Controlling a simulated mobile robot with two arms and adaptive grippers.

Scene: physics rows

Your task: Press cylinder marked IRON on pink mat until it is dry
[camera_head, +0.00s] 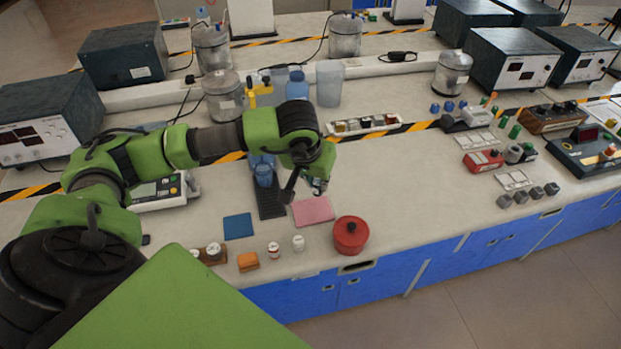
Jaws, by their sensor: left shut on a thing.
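The pink mat (313,212) lies flat on the bench near its front edge. My left gripper (305,187) hangs just behind and above the mat, fingers pointing down. It is shut on a small greyish thing, mostly hidden by the fingers. No IRON marking can be read on it, and I cannot tell whether it touches the mat. Two small white labelled containers, one (299,242) and another (273,250), stand in front of the mat, their labels too small to read. My right gripper is not in view.
A red lidded pot (350,236) stands right of the mat. A blue mat (238,226) and an orange block (248,261) lie to its left. A blue bottle (297,87) and a tray of samples (364,125) are behind.

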